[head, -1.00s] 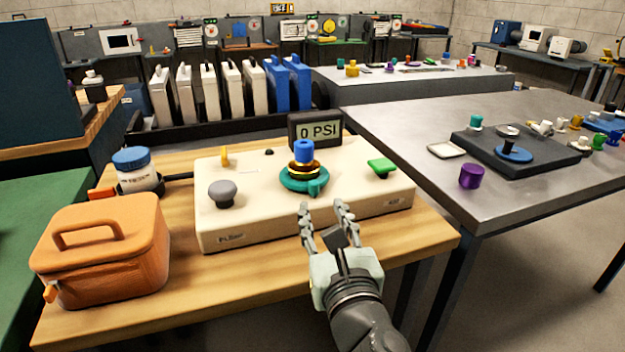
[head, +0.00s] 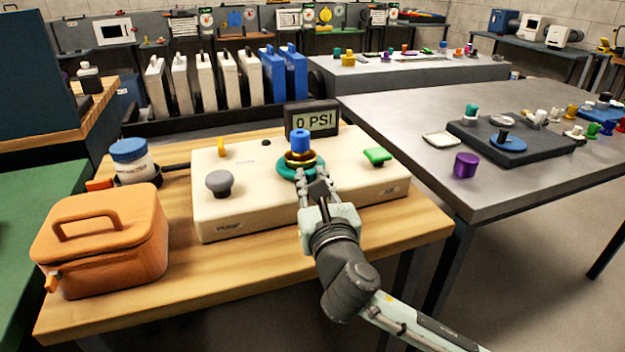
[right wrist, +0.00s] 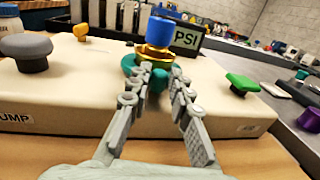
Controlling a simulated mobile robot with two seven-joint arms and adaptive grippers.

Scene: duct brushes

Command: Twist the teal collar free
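The teal collar (head: 287,170) sits at the base of a brass fitting (head: 300,160) with a blue top (head: 300,141), upright on the cream pump housing (head: 240,216). The collar also shows in the right wrist view (right wrist: 160,75), partly hidden behind my fingers. My right gripper (head: 314,178) is open at the near side of the collar, one finger to each side of its front; I cannot tell whether they touch it. In the right wrist view the gap between the fingers (right wrist: 158,92) shows nothing held. My left gripper is not in view.
An orange case (head: 100,245) and a blue-lidded jar (head: 131,160) stand left. The wooden bench front (head: 270,262) is clear.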

